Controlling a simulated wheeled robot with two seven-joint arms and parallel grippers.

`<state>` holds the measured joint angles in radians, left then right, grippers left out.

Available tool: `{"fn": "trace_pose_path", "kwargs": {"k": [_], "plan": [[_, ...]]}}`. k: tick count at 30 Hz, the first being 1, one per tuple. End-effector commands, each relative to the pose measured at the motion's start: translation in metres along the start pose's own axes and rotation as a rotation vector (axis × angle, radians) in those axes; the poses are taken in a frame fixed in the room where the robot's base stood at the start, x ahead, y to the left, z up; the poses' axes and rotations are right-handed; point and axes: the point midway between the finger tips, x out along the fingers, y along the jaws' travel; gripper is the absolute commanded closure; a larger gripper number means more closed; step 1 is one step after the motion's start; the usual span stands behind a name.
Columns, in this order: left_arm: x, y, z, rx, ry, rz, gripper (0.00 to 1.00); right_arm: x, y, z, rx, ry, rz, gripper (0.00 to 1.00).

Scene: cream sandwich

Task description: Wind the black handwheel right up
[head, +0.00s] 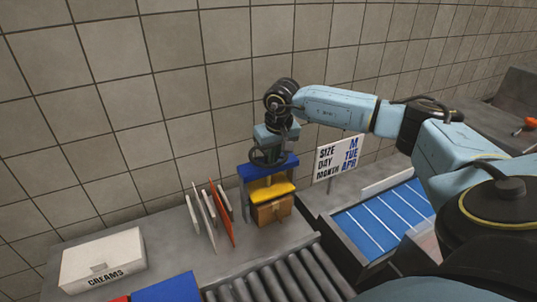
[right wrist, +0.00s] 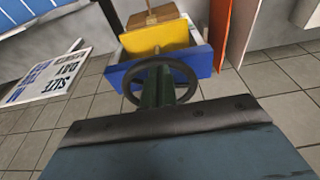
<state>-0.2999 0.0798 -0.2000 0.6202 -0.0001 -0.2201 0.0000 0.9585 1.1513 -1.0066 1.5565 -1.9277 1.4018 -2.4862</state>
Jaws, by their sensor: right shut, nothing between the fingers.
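The black handwheel (right wrist: 127,82) is a dark ring on top of a small press with a blue top beam (head: 270,168). It also shows in the head view (head: 252,157), partly hidden by my right gripper. Below the beam are a yellow plate (head: 272,192) and a brown box (head: 274,211). My right gripper (right wrist: 157,72) is shut and empty; its dark green fingers overlap the middle of the ring in the right wrist view. I cannot tell whether they touch the wheel. My left gripper is out of view.
Upright white and orange boards (head: 221,212) stand left of the press. A sign (head: 339,156) and a blue striped conveyor (head: 384,222) are to the right. A CREAMS box (head: 103,258) sits at the left, and rollers (head: 283,278) lie in front. A tiled wall stands behind.

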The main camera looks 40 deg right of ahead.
Motion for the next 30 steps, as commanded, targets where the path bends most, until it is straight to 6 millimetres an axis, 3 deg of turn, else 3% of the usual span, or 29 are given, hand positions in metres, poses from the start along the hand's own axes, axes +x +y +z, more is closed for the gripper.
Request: {"fn": "trace_pose_path", "kwargs": {"k": [13,23,30], "plan": [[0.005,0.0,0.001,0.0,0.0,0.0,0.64,0.0,0.024,-0.001,0.002,0.0,0.001,1.0],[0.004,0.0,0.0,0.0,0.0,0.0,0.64,0.0,0.024,-0.001,0.001,0.0,0.0,1.0],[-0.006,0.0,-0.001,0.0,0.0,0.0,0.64,-0.014,0.024,-0.004,0.001,0.001,0.0,1.0]]}}
